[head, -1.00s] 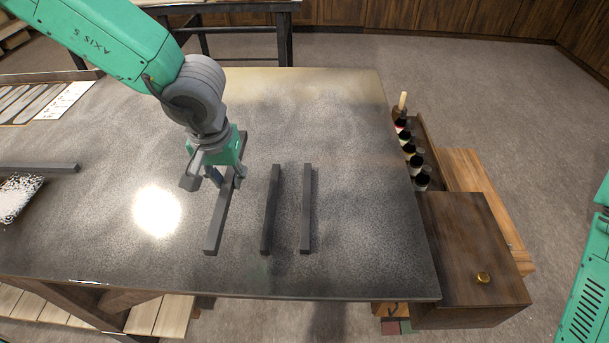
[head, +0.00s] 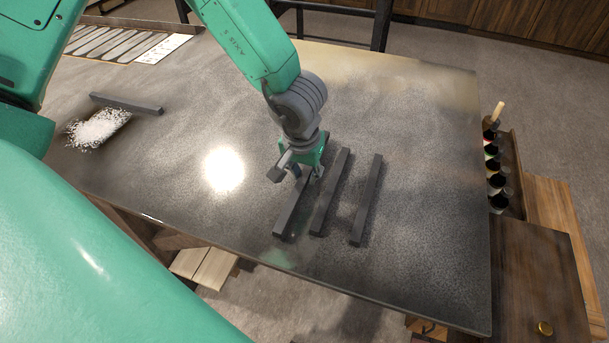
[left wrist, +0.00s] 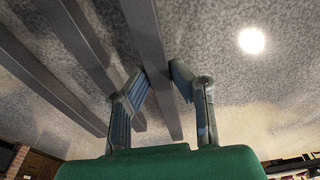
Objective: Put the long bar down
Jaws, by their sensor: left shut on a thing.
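The long bar (head: 287,216) is dark grey and straight. My left gripper (head: 306,175) is shut on it near its far part, and the near end sticks out toward the table's front edge. In the left wrist view the bar (left wrist: 146,38) runs between the two fingers (left wrist: 160,78). It is at or just above the tabletop; I cannot tell if it touches. Two similar bars, a middle one (head: 330,190) and a right one (head: 367,200), lie to its right, roughly parallel and apart from it. My right gripper is out of view.
The dark speckled table (head: 420,230) has free room right of the bars. Another bar (head: 127,103) lies at the left beside a white speckled patch (head: 97,128). A rack of bottles (head: 496,175) and a wooden box (head: 535,275) stand past the right edge.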

